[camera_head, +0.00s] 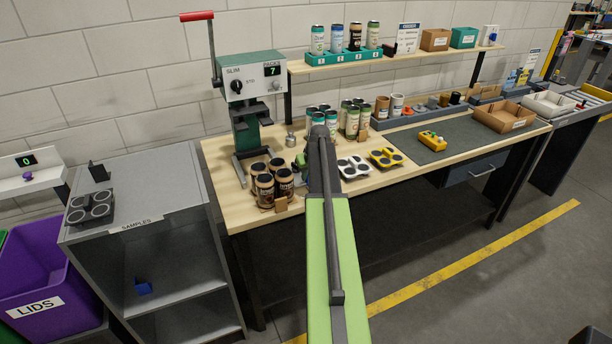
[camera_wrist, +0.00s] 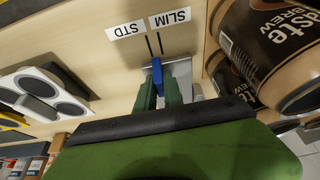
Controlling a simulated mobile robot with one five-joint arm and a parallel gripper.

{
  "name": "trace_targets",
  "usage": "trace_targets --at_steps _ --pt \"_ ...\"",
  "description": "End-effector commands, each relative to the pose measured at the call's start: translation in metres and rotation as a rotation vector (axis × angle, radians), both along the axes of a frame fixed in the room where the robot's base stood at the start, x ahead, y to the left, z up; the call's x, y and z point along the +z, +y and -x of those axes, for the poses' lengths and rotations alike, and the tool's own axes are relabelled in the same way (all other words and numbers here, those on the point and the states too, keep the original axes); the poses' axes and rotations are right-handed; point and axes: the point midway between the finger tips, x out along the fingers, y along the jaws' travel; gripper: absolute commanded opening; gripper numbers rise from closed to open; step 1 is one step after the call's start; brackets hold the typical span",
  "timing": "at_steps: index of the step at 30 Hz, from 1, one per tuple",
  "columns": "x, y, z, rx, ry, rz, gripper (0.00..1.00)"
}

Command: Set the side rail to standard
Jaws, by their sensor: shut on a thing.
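The side rail shows in the wrist view as a small blue upright piece (camera_wrist: 157,70) on a pale metal plate. My gripper (camera_wrist: 160,90) has its green fingers shut on this blue piece, one on each side. Just beyond it are two dark mark lines with upside-down labels, STD (camera_wrist: 125,29) and SLIM (camera_wrist: 170,18). The blue piece's tip looks nearer the SLIM line. In the head view my gripper (camera_head: 301,163) is low over the workbench, and my arm hides the rail there.
Brown coffee cans (camera_head: 264,187) stand close beside my gripper, and one looms large in the wrist view (camera_wrist: 270,45). White (camera_head: 352,167) and yellow (camera_head: 386,157) can holders lie to the right. A green press (camera_head: 248,125) marked SLIM stands behind. The grey mat (camera_head: 460,140) is mostly clear.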

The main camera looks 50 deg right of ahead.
Motion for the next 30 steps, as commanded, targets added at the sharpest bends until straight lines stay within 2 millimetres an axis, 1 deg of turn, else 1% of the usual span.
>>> trace_targets --at_steps 1,2,8,9,14,24,26,30 --pt "0.000 -0.007 0.002 -0.002 0.001 0.000 0.00" --pt "0.000 -0.009 0.003 -0.001 0.001 0.000 0.00" --pt "0.000 -0.010 0.004 -0.002 0.002 0.004 0.00" --pt "0.000 -0.010 0.004 -0.002 0.002 0.004 0.13" --pt "0.000 -0.010 0.004 -0.002 0.002 0.004 0.34" --pt "0.002 -0.008 0.004 -0.001 0.001 0.002 0.34" --pt "0.006 -0.007 0.005 -0.001 0.001 0.002 0.34" --pt "0.024 -0.005 0.011 -0.001 0.001 0.002 0.34"
